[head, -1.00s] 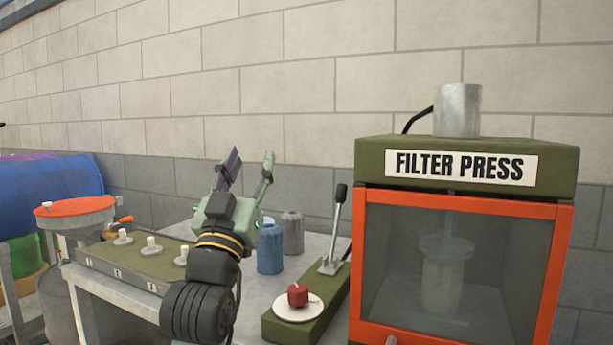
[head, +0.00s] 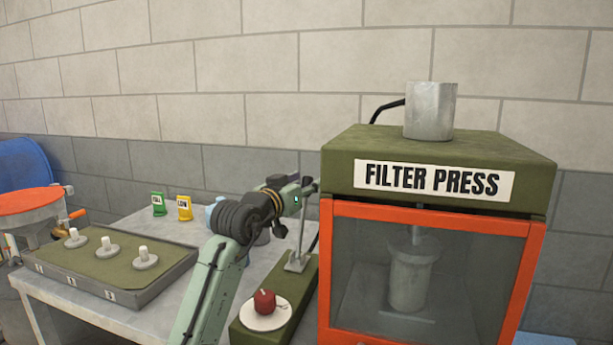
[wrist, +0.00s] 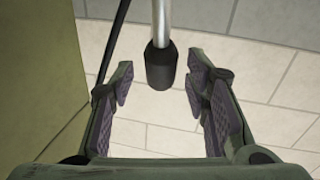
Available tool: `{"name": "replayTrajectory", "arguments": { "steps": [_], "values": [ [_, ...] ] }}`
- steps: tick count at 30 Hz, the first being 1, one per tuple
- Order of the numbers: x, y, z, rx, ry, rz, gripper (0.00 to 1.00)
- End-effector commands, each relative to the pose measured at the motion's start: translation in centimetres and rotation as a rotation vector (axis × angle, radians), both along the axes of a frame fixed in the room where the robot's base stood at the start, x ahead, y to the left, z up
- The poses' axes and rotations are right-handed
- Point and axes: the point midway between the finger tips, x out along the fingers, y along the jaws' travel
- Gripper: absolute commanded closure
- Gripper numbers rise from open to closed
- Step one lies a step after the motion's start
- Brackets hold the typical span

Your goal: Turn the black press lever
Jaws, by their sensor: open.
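The press lever is a thin metal rod (head: 300,232) rising from a bracket on a green base beside the filter press. Its black grip (wrist: 161,68) shows in the wrist view, between the two finger pads, with a gap on each side. In the head view the black grip is mostly hidden by my gripper (head: 307,187), which is at the top of the lever. My gripper (wrist: 160,76) is open, with nothing held and no finger seen touching the grip.
The green filter press (head: 434,150) with its orange-framed window stands just right of the lever. A red knob (head: 264,301) on a white disc sits in front of the lever.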

Motion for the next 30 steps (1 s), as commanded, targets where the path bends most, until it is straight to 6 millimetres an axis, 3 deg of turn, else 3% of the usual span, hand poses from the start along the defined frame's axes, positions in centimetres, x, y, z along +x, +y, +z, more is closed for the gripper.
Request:
{"name": "replayTrajectory", "arguments": {
  "steps": [5,14,30],
  "values": [
    [1.16,-0.56,0.08,0.0,-0.001,0.001,0.57],
    [1.28,-0.65,0.01,0.0,-0.002,0.001,0.58],
    [1.27,-0.64,0.01,-0.001,-0.002,0.001,0.94]
  ]
}}
